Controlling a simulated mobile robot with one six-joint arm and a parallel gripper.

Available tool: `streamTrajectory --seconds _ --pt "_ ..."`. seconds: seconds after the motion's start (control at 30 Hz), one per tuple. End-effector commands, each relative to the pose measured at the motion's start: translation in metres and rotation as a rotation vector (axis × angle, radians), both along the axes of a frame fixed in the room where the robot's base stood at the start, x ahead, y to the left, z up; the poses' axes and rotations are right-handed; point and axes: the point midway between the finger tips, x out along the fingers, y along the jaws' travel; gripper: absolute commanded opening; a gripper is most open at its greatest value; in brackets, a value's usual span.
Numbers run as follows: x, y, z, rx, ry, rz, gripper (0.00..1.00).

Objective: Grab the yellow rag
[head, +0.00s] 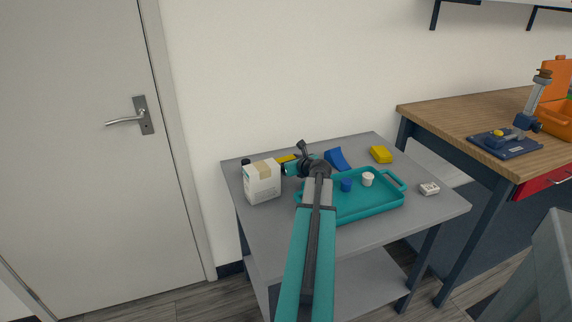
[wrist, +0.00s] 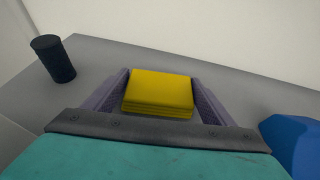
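A folded yellow rag (wrist: 159,88) with layered edges lies between the two fingers of my gripper (wrist: 160,80) in the wrist view. The fingers stand wide, one on each side of the rag. They look open, with a thin gap at the right; contact at the left is unclear. In the head view the same rag (head: 286,159) shows as a yellow strip at the back of the grey table (head: 270,222), partly hidden by my wrist. A second yellow folded piece (head: 381,154) lies at the back right of that table.
A dark cylinder (wrist: 53,59) stands left of the rag; a blue object (wrist: 290,143) is on the right. A white carton (head: 262,182) stands in front. A teal tray (head: 372,209) holds a blue cup and a white cup. The wall is close behind.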

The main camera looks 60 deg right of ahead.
Motion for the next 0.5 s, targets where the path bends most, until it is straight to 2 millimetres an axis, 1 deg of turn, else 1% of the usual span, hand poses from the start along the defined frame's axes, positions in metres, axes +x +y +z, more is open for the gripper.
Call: streamTrajectory --seconds 0.03,0.1,0.37,0.5 --pt "-0.0001 0.0001 -0.0001 0.0 0.0 0.0 0.68" --pt "-0.0001 0.0001 -0.0001 0.0 0.0 0.0 0.56" --pt "-0.0002 -0.0001 0.0006 0.0 0.0 0.0 0.56" --pt "-0.0002 -0.0001 0.0052 0.0 -0.001 0.0 0.56"
